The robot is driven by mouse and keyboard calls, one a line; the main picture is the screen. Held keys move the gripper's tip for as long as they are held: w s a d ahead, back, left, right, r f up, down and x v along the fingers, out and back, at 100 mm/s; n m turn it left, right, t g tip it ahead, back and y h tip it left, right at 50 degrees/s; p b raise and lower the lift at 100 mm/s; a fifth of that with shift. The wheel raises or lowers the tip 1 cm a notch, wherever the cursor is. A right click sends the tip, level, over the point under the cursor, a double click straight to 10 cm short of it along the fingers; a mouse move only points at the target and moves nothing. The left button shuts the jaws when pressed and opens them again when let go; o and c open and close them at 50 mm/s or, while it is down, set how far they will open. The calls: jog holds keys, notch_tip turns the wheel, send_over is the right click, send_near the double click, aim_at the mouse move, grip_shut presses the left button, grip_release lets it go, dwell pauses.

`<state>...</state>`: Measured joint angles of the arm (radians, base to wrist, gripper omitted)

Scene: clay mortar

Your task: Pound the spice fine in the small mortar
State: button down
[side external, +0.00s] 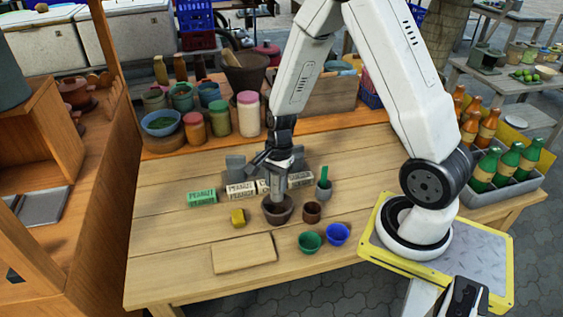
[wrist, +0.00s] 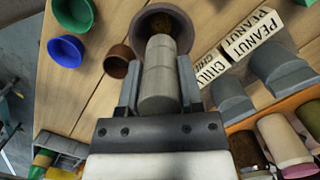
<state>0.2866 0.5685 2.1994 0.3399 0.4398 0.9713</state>
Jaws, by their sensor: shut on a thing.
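The small clay mortar (side external: 277,210) stands on the wooden table; its rim also shows at the top of the wrist view (wrist: 141,22). Brown spice (wrist: 176,24) shows inside it, partly hidden by the pestle, so I cannot tell how fine it is. My gripper (side external: 277,170) is shut on the grey pestle (wrist: 158,85), above the mortar. The pestle is close to upright in the side view, and its lower end is inside the mortar. Whether its tip touches the spice is hidden.
A small brown cup (side external: 312,211), green bowl (side external: 309,242) and blue bowl (side external: 337,234) stand right of the mortar.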

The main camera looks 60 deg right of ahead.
aim_at(277, 193)
jog(key=shift+r, duration=2.3)
jog(key=shift+f, duration=1)
jog(key=shift+f, duration=0.15)
jog(key=shift+f, duration=3.35)
jog(key=shift+f, duration=0.3)
jog(key=shift+f, duration=0.8)
jog(key=shift+r, duration=1)
